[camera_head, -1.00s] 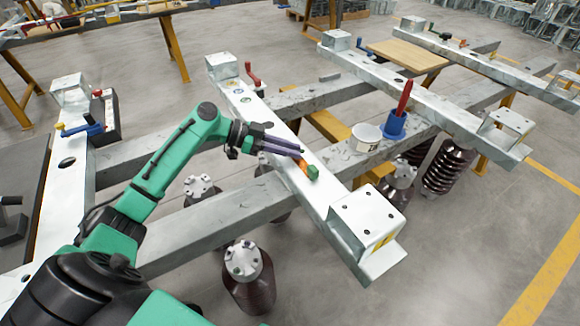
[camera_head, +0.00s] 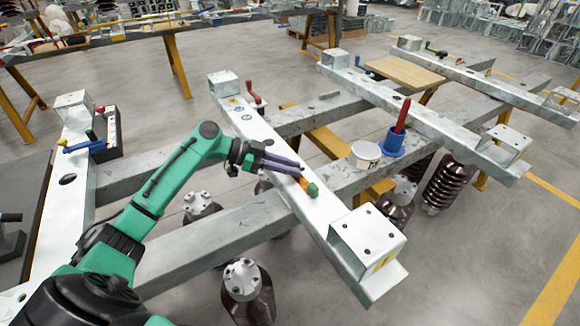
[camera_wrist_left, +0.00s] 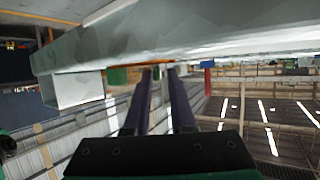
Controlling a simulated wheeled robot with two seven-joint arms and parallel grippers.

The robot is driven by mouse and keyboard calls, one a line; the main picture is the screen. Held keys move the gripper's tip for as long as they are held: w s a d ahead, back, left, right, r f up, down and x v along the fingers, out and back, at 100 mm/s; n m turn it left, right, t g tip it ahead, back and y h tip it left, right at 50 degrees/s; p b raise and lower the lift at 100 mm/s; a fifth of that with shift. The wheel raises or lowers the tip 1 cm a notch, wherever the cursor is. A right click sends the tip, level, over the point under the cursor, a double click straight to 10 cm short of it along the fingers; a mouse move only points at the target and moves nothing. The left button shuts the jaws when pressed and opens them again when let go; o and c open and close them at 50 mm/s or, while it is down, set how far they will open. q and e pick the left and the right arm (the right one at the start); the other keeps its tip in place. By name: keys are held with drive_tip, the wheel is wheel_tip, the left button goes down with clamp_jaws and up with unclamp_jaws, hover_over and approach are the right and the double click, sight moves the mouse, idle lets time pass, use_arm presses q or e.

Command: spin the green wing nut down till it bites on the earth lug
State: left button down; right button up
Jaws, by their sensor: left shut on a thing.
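My left gripper (camera_head: 301,171) reaches in from the left over the near white beam (camera_head: 270,150), its long purple fingers lying low along the beam top. It is shut on a small green piece at the fingertips, which I take to be the green wing nut (camera_wrist_left: 157,73); the fingers hide most of it. Just past the tips an orange strip (camera_head: 306,182), perhaps the earth lug, lies on the beam. A green block (camera_head: 312,190) sits at its end. The green block also shows in the left wrist view (camera_wrist_left: 117,75). Whether nut and lug touch is hidden. My right gripper is not in view.
A box-shaped bracket (camera_head: 368,238) stands on the beam's near end. A red crank handle (camera_head: 255,93) is near its far end. A white tub (camera_head: 366,155) and a blue holder with a red-handled tool (camera_head: 394,140) stand to the right. Ribbed insulators (camera_head: 247,285) hang below.

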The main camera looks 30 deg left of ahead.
use_arm(q)
drive_tip(key=c, duration=0.8)
unclamp_jaws()
